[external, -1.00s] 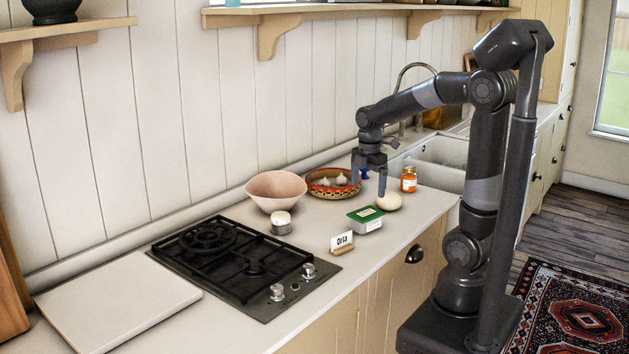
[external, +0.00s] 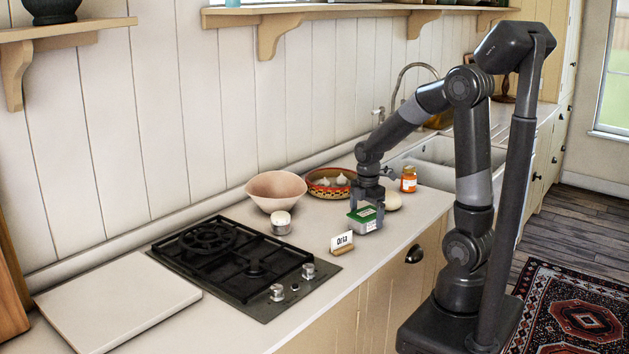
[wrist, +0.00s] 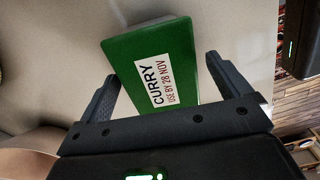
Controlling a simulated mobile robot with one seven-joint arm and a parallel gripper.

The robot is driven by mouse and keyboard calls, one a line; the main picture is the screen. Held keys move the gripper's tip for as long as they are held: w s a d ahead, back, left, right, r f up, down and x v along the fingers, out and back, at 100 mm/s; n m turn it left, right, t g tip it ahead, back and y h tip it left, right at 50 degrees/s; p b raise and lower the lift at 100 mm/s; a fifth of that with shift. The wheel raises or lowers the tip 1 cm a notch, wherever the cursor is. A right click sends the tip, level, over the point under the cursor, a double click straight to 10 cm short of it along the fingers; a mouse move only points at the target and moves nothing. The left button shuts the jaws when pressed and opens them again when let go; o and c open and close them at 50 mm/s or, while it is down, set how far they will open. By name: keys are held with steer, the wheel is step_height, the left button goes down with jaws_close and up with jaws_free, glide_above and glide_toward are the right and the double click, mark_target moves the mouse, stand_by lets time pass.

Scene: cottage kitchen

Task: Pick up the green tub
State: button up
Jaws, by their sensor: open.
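The green tub (external: 362,219) has a green lid and a paler body. It stands on the counter near the front edge. In the wrist view the tub's lid (wrist: 150,62) carries a white label reading "CURRY, USE BY 28 NOV". My gripper (external: 367,212) is low at the tub, fingers pointing down. In the wrist view my gripper (wrist: 160,80) is open, with one finger on each side of the lid. Gaps show between the fingers and the lid there. How far down the fingers reach beside the tub is hard to tell.
A round cream object (external: 393,202) is close behind the gripper. An orange-labelled jar (external: 408,180), a patterned basket (external: 318,190) with garlic, a pink bowl (external: 276,186), an egg in a cup (external: 281,226) and a small sign (external: 342,240) stand around. The hob (external: 230,262) lies left.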

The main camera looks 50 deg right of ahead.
steer(key=c, duration=1.2)
steer(key=shift+c, duration=0.2)
steer(key=shift+r, duration=0.2)
